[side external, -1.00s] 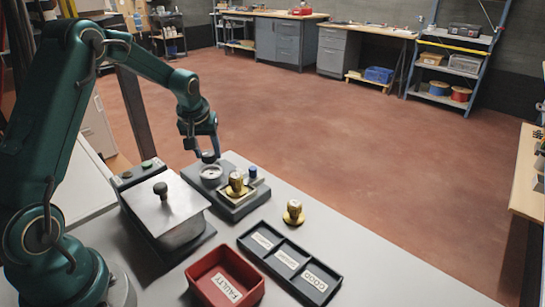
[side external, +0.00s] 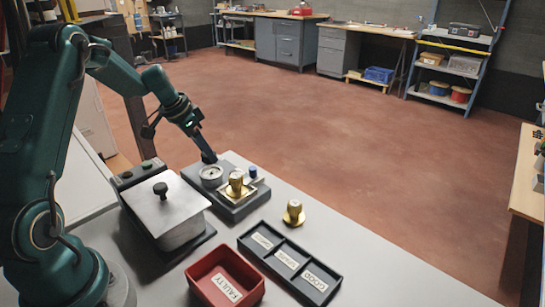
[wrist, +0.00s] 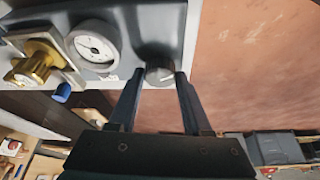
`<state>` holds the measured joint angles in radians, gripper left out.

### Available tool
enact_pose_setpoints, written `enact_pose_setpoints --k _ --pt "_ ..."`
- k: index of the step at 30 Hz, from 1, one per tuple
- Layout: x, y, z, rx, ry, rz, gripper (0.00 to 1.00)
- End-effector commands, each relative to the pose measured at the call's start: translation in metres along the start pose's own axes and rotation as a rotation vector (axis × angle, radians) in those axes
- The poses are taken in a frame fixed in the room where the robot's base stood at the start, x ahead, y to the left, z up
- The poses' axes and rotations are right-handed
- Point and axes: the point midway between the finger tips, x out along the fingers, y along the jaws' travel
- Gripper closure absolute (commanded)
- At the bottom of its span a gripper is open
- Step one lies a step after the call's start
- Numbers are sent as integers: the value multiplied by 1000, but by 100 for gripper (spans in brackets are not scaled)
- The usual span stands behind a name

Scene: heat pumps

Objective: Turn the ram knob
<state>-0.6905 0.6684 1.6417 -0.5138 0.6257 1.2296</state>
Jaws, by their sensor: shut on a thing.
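The ram knob (wrist: 159,74) is a small dark round knob with a grey face and a pale mark. It sits at the end of the test fixture (side external: 241,206), beside the dial gauge (wrist: 95,48). My gripper (wrist: 154,80) is shut on the knob, with one finger on each side of it in the wrist view. In the side view my gripper (side external: 209,159) leans down to the fixture's far end, behind the gauge (side external: 211,174), and hides the knob there.
A brass pump part (side external: 236,183) stands in the fixture's nest near a blue knob (side external: 253,172). Another brass part (side external: 293,213) stands on the table. A lidded metal box (side external: 168,212), a red faulty bin (side external: 225,278) and a dark three-part tray (side external: 290,262) are nearby.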

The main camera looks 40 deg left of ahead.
Motion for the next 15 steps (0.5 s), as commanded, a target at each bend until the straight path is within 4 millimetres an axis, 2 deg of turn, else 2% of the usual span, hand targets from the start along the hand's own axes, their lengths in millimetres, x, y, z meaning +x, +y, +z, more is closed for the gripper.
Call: enact_pose_setpoints --k 6,15 --pt "0 -2 1 172 -3 72 100" --pt "0 -3 1 336 -4 139 100"
